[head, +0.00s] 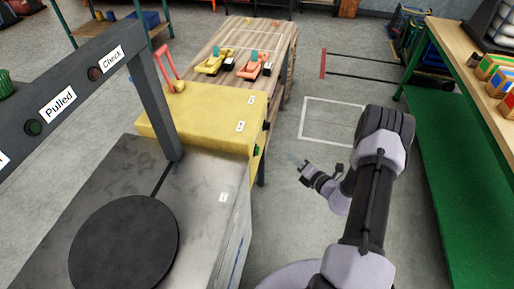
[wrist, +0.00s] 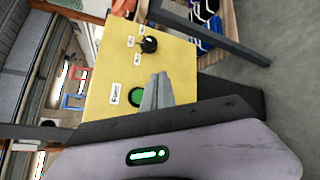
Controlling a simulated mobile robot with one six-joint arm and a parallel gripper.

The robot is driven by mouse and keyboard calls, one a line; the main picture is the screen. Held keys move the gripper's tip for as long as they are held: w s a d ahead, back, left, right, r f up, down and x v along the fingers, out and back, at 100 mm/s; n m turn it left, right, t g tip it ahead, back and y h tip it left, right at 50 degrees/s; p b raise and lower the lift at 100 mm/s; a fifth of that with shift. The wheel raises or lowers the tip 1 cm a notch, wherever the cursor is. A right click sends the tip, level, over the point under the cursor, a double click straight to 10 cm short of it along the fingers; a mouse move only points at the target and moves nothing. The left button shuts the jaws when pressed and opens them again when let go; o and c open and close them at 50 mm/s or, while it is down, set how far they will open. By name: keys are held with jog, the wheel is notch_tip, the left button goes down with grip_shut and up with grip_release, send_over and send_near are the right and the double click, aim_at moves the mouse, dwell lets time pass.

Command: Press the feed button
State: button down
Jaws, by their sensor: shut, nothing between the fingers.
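A green round button (wrist: 135,97) with a dark rim sits on the yellow panel (wrist: 103,62) in the wrist view. A small white label (wrist: 115,93) is beside it, its text too blurred to read. My gripper (wrist: 159,80) is shut and empty, its fingers covering the button's right edge; I cannot tell the gap. In the head view the yellow housing (head: 205,118) stands left of my gripper (head: 292,158), which is apart from its right side. The button is not clearly seen there.
A black knob (wrist: 149,44) with small labels is on the same panel. In the head view, a metal table with a black disc (head: 123,243) and a dark labelled frame (head: 60,100) stand left. A green-shelved bench (head: 445,150) is right, with free floor between.

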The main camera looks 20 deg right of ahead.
aim_at(257, 151)
jog(key=shift+s, duration=0.1)
jog(key=shift+a, duration=0.1)
jog(key=w+a, duration=0.5)
jog(key=a, duration=0.2)
jog(key=shift+a, duration=0.2)
dwell(2.0)
jog(key=shift+w+a, duration=0.25)
jog(key=shift+w+a, duration=0.3)
jog(key=shift+a, duration=0.15)
dwell(0.7)
dwell(0.3)
jog(key=shift+s+d, duration=0.55)
jog(key=shift+d, duration=0.25)
